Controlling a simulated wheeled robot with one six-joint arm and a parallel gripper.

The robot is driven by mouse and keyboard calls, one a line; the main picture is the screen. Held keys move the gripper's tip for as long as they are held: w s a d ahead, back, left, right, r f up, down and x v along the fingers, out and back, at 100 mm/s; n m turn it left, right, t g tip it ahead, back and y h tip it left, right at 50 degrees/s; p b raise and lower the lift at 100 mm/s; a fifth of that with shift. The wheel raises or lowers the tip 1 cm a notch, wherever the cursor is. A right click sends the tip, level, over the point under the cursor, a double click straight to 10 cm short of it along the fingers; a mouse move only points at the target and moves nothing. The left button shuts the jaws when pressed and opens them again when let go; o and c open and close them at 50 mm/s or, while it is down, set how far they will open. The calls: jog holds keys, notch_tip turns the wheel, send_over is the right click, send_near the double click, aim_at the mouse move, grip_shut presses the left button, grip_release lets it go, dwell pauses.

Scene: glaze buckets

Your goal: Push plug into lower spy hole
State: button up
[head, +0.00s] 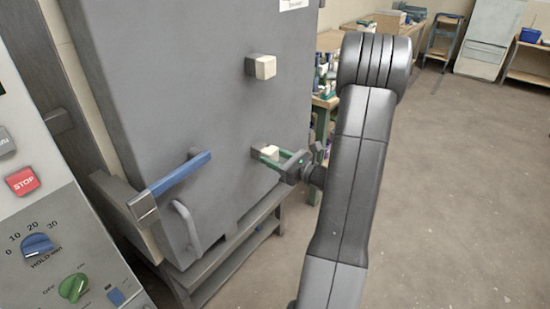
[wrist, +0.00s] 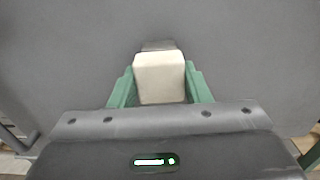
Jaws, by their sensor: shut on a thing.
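The plug is a cream block (head: 270,152) low on the grey kiln door (head: 200,110). My gripper (head: 268,157) is shut on this plug, with a green finger on each side of it. In the wrist view the plug (wrist: 160,78) sits between the green fingers (wrist: 160,88), close in front of the door. A dark patch shows just above the plug there. The lower spy hole itself is hidden, so I cannot tell how deep the plug sits. A second cream plug (head: 265,67) sticks out of the door higher up.
A blue-handled latch (head: 180,173) and a grey pull handle (head: 186,226) stick out at the door's lower left. A control panel (head: 55,230) with a red stop button stands at the left. Shelves with bottles stand behind my arm. The floor at right is clear.

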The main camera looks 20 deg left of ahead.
jog(key=shift+a, duration=0.15)
jog(key=shift+w+a, duration=0.15)
jog(key=shift+a, duration=0.15)
jog(key=o, duration=1.3)
jog(key=shift+o, duration=0.2)
jog(key=v, duration=0.8)
dwell(0.3)
